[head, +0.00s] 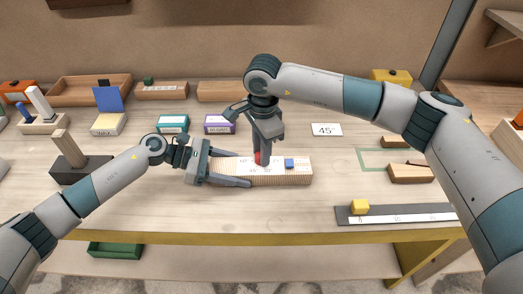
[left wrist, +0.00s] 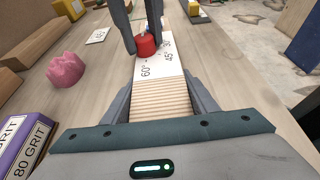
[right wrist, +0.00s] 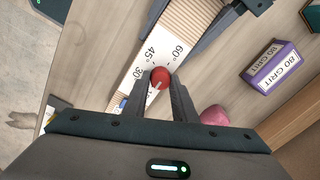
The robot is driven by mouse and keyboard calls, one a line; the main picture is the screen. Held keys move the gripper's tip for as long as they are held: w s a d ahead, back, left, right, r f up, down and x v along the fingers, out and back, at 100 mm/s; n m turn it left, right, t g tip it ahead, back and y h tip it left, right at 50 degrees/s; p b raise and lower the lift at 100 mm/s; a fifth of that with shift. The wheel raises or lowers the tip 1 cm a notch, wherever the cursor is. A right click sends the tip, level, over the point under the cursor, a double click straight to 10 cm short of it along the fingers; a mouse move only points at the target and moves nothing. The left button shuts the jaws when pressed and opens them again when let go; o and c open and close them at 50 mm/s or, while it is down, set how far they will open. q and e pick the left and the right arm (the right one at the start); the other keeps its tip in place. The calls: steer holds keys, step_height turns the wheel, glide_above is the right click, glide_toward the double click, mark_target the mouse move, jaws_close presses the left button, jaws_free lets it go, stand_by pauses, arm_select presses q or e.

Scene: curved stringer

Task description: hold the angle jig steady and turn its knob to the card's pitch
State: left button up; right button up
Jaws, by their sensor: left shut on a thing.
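The angle jig (head: 296,177) is a long pale ribbed block on the bench, with a white scale marked 30, 45 and 60 degrees. My left gripper (head: 250,172) is shut across its left part; the ribbed body (left wrist: 158,98) lies between its fingers. The red knob (right wrist: 160,76) stands on the scale, with a small pale mark. My right gripper (right wrist: 161,80) comes from above, with a finger on either side of the knob; I cannot tell whether they touch it. The white card (head: 326,130) behind the jig reads 45°.
A purple 80 grit box (head: 219,123) and a teal box (head: 172,124) stand behind the jig. A pink lump (left wrist: 66,69) lies near it. A grey strip with a ruler (head: 400,217) and a yellow block (head: 360,207) lie at the front right.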

steer(key=c, duration=0.4)
steer(key=shift+m, duration=0.5)
steer(key=m, duration=1)
steer(key=shift+a+m, duration=0.1)
steer(key=shift+m, duration=0.2)
steer(key=m, duration=0.6)
steer(key=shift+h, duration=0.3)
steer(key=m, duration=0.6)
steer(key=shift+m, duration=0.3)
